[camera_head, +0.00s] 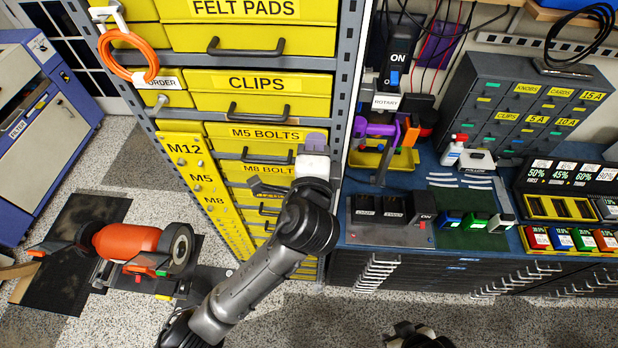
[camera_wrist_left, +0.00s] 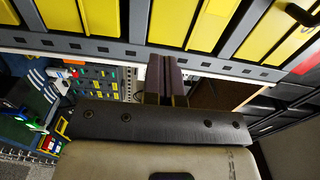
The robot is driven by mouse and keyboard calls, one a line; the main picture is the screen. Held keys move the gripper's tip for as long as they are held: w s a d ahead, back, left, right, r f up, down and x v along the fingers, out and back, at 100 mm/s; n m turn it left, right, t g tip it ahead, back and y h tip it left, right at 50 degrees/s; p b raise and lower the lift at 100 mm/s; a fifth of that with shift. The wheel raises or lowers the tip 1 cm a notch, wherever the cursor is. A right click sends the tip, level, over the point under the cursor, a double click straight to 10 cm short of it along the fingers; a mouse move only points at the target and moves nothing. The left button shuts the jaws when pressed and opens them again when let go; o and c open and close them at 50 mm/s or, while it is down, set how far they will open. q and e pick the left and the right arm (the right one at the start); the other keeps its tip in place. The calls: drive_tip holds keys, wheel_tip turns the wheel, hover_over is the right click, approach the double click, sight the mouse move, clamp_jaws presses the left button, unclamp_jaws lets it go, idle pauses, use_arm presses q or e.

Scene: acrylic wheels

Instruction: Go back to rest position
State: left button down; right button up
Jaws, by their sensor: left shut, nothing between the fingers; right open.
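My left arm reaches up from the bottom of the head view. Its gripper (camera_head: 316,137) is in front of the right side of the yellow drawer cabinet, near the M5 BOLTS drawer (camera_head: 262,133). Its purple fingers are together with nothing between them. The left wrist view also shows the closed dark fingers (camera_wrist_left: 166,80) side by side, with a grey metal shelf rail (camera_wrist_left: 110,52) behind them. I cannot tell whether they touch the cabinet. Only a dark part of my right arm shows at the bottom edge of the head view; its gripper is not visible.
The blue workbench (camera_head: 410,182) with a grey drawer box (camera_head: 530,105) and small coloured parts stands right of the cabinet. An orange grinder-like machine (camera_head: 128,242) is at lower left. A blue-and-grey cabinet (camera_head: 40,125) stands far left. Speckled floor (camera_head: 520,320) is open at lower right.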

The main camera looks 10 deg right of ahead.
use_arm(q)
drive_tip(key=s+a+f+n+g+b, duration=0.2)
drive_tip(key=s+n, duration=0.4)
drive_tip(key=s, duration=0.2)
drive_tip(key=a+n+g, duration=0.2)
drive_tip(key=a+n, duration=0.5)
drive_tip(key=a, duration=0.2)
drive_tip(key=s+a+f+n+g+y+p, duration=0.2)
drive_tip(key=s+a+f+n+g, duration=0.15)
drive_tip(key=a+f, duration=0.65)
drive_tip(key=s+a+f+n+g+y+p, duration=0.1)
drive_tip(key=s+a+f+g, duration=0.2)
drive_tip(key=s+f, duration=0.5)
drive_tip(key=s+a+f+n+g+y+p, duration=0.1)
drive_tip(key=s+a+f+g, duration=0.2)
drive_tip(key=s+f, duration=0.6)
drive_tip(key=s+a, duration=0.2)
drive_tip(key=s, duration=0.1)
drive_tip(key=shift+s+a+p, duration=0.3)
drive_tip(key=shift+s+a, duration=0.05)
drive_tip(key=shift+s, duration=0.05)
use_arm(e)
drive_tip(key=shift+s+d+r, duration=0.1)
drive_tip(key=shift+d+r, duration=0.05)
drive_tip(key=shift+r, duration=0.65)
